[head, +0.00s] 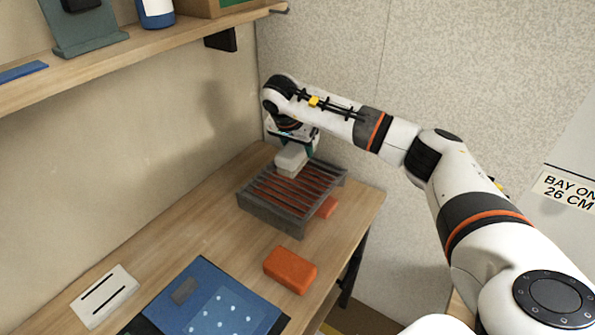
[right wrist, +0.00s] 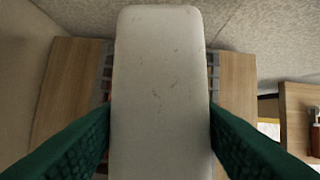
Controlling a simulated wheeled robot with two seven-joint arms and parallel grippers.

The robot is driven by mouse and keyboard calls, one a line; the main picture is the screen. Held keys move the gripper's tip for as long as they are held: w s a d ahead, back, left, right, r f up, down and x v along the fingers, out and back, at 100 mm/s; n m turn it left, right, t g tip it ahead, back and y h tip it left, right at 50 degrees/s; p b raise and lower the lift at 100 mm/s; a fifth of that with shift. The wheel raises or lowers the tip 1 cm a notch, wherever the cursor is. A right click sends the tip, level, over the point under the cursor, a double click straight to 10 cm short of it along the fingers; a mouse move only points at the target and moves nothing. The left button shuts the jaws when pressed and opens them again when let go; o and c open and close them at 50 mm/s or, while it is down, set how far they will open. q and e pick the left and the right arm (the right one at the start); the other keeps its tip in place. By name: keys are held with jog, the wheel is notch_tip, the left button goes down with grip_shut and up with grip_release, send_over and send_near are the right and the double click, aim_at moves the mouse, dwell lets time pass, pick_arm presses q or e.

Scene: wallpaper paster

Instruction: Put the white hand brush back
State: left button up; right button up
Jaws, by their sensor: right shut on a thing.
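The white hand brush (head: 291,159) is at the far end of the table, over the dark slatted rack (head: 270,211). My right gripper (head: 296,143) is shut on it from above. In the right wrist view the brush's pale, slightly scuffed top (right wrist: 158,90) fills the middle, with a green finger pad on each side. The brush is over the rack's far part; I cannot tell whether its underside touches the slats. My left gripper does not show in either view.
An orange block (head: 290,270) lies in front of the rack, and another orange piece (head: 327,207) is at its right side. A blue dotted sheet (head: 215,305) and a white slotted plate (head: 104,295) lie nearer. A wooden shelf (head: 150,47) runs above the table on the left.

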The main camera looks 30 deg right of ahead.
notch_tip(320, 180, down, 2)
jog(key=shift+f, duration=0.1)
notch_tip(320, 180, down, 4)
jog(key=shift+f+p, duration=0.1)
jog(key=shift+p, duration=0.4)
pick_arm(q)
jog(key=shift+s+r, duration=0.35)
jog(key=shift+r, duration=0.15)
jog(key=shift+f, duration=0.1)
pick_arm(e)
jog(key=shift+f, duration=0.15)
jog(key=shift+f, duration=0.1)
jog(key=o, duration=1)
pick_arm(q)
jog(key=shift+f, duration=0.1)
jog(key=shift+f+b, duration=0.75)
jog(key=shift+b, duration=0.25)
pick_arm(e)
jog(key=v, duration=1.2)
jog(key=shift+s+d, duration=0.2)
jog(key=shift+s, duration=0.05)
